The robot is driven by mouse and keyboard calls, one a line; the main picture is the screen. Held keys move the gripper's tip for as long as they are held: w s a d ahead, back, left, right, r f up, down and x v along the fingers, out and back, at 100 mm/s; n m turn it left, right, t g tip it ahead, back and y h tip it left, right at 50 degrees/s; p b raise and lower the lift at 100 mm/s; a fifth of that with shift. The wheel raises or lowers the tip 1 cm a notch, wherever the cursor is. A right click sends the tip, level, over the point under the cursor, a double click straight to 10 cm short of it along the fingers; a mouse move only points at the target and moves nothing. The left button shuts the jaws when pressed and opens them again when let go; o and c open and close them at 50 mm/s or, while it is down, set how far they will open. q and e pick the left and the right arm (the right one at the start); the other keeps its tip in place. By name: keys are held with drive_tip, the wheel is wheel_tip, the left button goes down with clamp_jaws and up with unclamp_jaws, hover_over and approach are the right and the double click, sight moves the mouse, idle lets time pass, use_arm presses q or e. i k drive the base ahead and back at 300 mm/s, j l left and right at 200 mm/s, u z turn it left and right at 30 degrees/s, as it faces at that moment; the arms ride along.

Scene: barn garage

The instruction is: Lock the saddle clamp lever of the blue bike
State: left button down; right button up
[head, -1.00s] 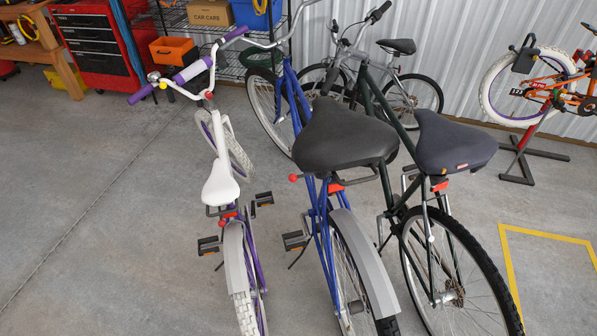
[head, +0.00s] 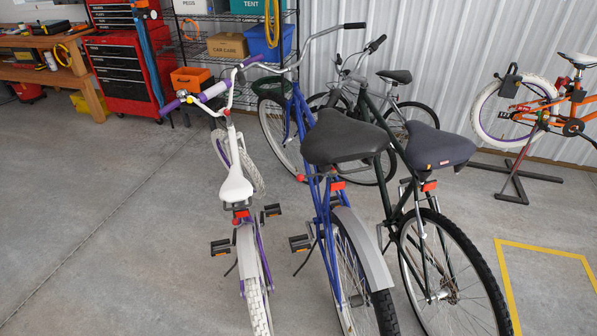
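The blue bike (head: 325,232) stands in the middle of a row of three bikes, its rear wheel toward me. Its wide black saddle (head: 345,138) sits on top and hides most of the clamp area. A small red knob (head: 301,177) shows just below the saddle on the left side and looks like the end of the saddle clamp lever. The rest of the lever is hard to make out, and I cannot tell its position. A red reflector (head: 337,186) sits behind the seat post. Neither of my grippers is in view.
A white and purple bike (head: 236,185) stands close on the left, and a dark green bike (head: 428,235) close on the right. A grey bike (head: 398,100) is behind. An orange bike (head: 550,105) is on a stand at right. Open concrete floor (head: 100,230) lies at left.

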sight(300, 177)
drive_tip(key=z, duration=2.5)
drive_tip(key=k+j, duration=0.2)
drive_tip(key=j, duration=0.25)
drive_tip(key=k+j, duration=0.2)
drive_tip(key=j, duration=0.25)
drive_tip(key=k+j, duration=0.2)
drive_tip(key=j, duration=0.25)
drive_tip(key=k+j, duration=0.2)
drive_tip(key=j, duration=0.25)
drive_tip(key=k+j, duration=0.2)
drive_tip(key=j, duration=0.2)
drive_tip(key=k+j, duration=0.2)
drive_tip(key=j, duration=0.25)
drive_tip(key=k+j, duration=0.2)
drive_tip(key=j, duration=0.25)
drive_tip(key=k+j, duration=0.2)
drive_tip(key=j, duration=0.25)
